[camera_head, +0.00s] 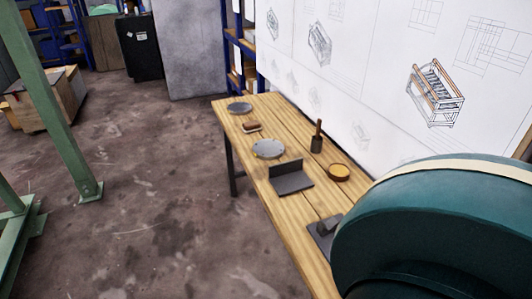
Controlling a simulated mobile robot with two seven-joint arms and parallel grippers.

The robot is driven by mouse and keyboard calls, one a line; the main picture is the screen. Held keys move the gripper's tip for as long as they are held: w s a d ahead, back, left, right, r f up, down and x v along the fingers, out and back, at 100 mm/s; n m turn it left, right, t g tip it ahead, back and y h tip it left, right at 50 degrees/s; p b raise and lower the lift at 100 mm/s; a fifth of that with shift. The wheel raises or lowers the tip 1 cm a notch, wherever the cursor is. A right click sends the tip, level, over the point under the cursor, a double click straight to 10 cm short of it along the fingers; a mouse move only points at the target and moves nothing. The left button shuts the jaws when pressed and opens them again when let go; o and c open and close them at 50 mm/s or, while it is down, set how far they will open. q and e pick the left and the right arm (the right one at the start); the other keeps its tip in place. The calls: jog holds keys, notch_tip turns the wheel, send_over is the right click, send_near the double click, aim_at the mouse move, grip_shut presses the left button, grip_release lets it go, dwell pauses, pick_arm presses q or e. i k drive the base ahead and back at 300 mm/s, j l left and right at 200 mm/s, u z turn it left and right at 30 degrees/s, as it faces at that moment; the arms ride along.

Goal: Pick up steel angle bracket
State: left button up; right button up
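The steel angle bracket (290,181) is a dark grey L-shaped piece on the wooden table (310,215). One flange lies flat on the wood and the other stands upright at its back left. It sits near the table's left edge, about midway along the visible top, with nothing on it. Neither of my grippers is in view.
A grey disc (268,149) lies just behind the bracket. A round yellow tin (339,172) and a dark tool with an upright handle (317,140) stand to its right. A brown block (251,126) and dark disc (239,107) lie farther back.

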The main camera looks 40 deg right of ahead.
aim_at(288, 177)
jog(key=i+j+z, duration=0.15)
jog(key=i, duration=0.35)
jog(key=i+j+z, duration=0.15)
jog(key=i, duration=0.35)
jog(key=i+j+z, duration=0.1)
jog(key=i, duration=0.4)
jog(key=i+z, duration=0.2)
jog(key=i, duration=0.55)
jog(key=i+j+z, duration=0.1)
jog(key=i+z, duration=0.15)
jog(key=i, duration=0.5)
jog(key=i+z, duration=0.15)
jog(key=z, duration=1.5)
